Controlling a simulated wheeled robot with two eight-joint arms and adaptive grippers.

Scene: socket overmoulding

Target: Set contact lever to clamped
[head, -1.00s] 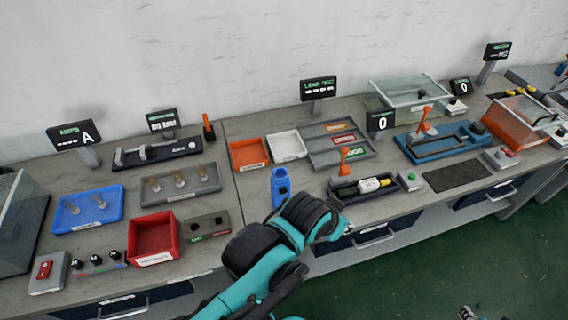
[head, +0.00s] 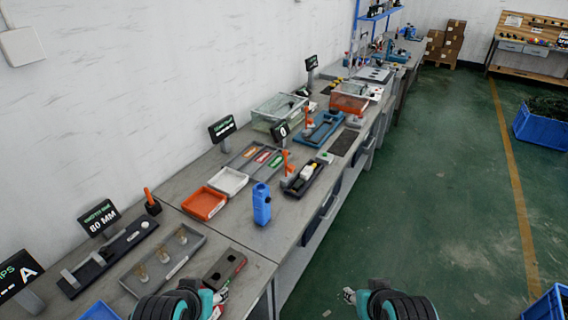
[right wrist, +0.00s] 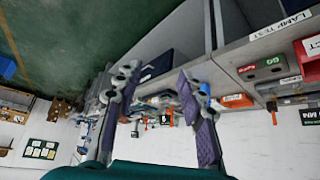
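Several orange levers stand upright on the bench fixtures, and I cannot tell from labels which is the contact lever. One orange lever (head: 285,162) is on the dark fixture (head: 304,181) that holds a white and yellow part (head: 308,172). Another orange lever (head: 307,116) is on the blue fixture (head: 321,129), and a third orange lever (head: 149,196) is by the long dark gauge. My right gripper (head: 350,296) is off the bench, over the floor; in the right wrist view (right wrist: 157,75) its fingers are apart and empty. My left gripper (head: 222,297) is near the bench's front edge, its fingers unclear.
A blue handheld device (head: 261,204) stands near the bench's front edge. An orange tray (head: 204,203), a white tray (head: 228,181) and a grey sorting tray (head: 253,160) lie behind it. The green floor (head: 440,200) is open to the right.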

